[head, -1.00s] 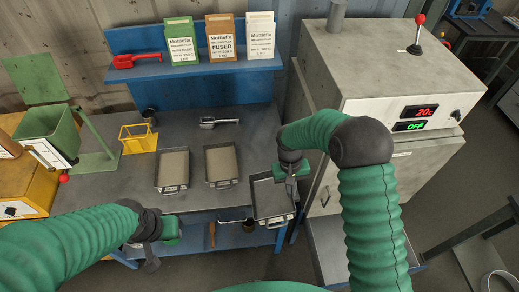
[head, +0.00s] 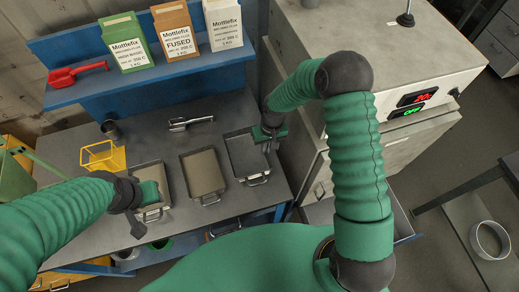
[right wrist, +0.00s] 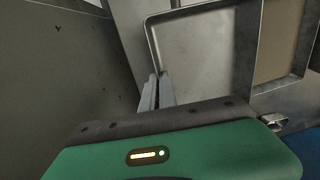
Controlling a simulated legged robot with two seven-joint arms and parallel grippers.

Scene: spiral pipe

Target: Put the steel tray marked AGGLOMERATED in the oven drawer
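A dark, empty-looking steel tray (head: 250,160) is at the right of a row of trays at the bench's right end. My right gripper (head: 268,140) is at its right side. In the right wrist view the fingers (right wrist: 157,92) are close together on the rim of this grey tray (right wrist: 205,45). I cannot tell whether the tray touches the bench. A middle tray (head: 203,174) and a left tray (head: 149,177) hold tan material. My left gripper (head: 138,225) is over the left tray's front; its finger opening is unclear. No tray marking is readable. The oven (head: 375,45) stands at right.
The blue shelf (head: 80,92) carries several Mottlefix boxes (head: 175,32) and a red tool (head: 78,74). A metal scoop (head: 190,122), a dark cup (head: 110,129) and a yellow wire stand (head: 103,156) are on the bench (head: 225,108).

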